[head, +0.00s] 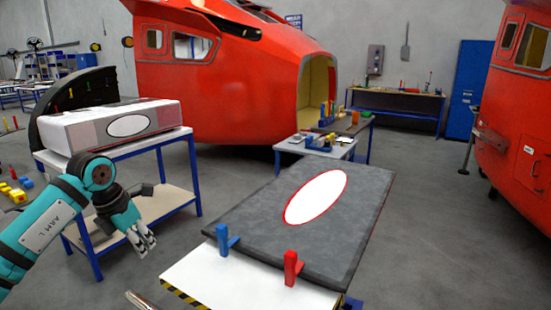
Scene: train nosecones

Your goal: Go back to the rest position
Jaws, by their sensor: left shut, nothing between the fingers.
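My left arm comes in from the left, and its gripper (144,240) points down, shut and empty, over the floor between the side table and the dark panel. It touches nothing that I can see. The dark grey panel (270,235) lies on the table in front, with a white oval bordered in red on it. A blue clamp (223,240) and a red clamp (291,268) stand at its near edge. Only a small metallic piece shows at the bottom edge; I cannot tell what it is. My right gripper is not in view.
A white box (75,132) sits on the blue-legged side table (173,136) close to my left arm. A red train nosecone (250,85) stands behind, another (515,130) at the right. A small table (293,146) with tools stands behind the panel. Floor at right is clear.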

